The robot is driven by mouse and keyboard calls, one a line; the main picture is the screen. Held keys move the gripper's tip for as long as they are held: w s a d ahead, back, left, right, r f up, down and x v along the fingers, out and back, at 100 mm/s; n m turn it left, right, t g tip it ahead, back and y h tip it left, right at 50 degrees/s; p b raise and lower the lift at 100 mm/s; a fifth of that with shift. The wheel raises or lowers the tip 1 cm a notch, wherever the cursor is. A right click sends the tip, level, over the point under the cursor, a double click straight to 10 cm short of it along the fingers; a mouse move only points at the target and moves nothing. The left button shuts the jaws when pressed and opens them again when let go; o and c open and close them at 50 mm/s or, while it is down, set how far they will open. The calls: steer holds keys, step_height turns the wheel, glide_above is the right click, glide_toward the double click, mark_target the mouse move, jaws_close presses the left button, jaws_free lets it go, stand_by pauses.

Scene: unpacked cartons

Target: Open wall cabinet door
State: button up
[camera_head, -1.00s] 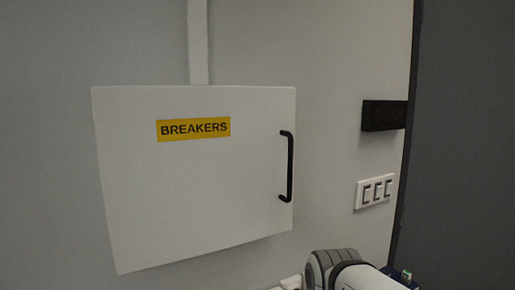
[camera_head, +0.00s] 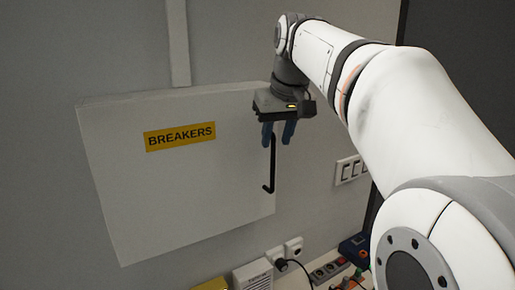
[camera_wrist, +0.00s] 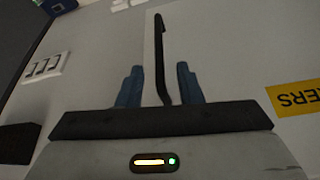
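The wall cabinet is a white box with a flat door (camera_head: 190,185), which looks closed. A yellow BREAKERS label (camera_head: 180,136) is on the door, partly visible in the wrist view (camera_wrist: 297,98). The black vertical bar handle (camera_head: 271,170) is at the door's right edge, its upper end hidden behind my gripper. My gripper (camera_head: 278,138) is open, its blue fingers pointing down at the handle's upper part. In the wrist view the handle (camera_wrist: 160,55) appears between the two spread fingers (camera_wrist: 159,85), neither seen touching it. I cannot tell how deep the handle sits between them.
A switch panel (camera_head: 350,169) is on the wall right of the cabinet. Below are wall sockets (camera_head: 293,247) with a plug, a white box (camera_head: 253,275), a power strip (camera_head: 328,270) and a blue item (camera_head: 354,246). A conduit (camera_head: 178,45) runs up from the cabinet.

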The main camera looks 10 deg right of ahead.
mark_target(274, 149)
steer(key=x, duration=0.5)
jaws_close()
stand_by(0.5)
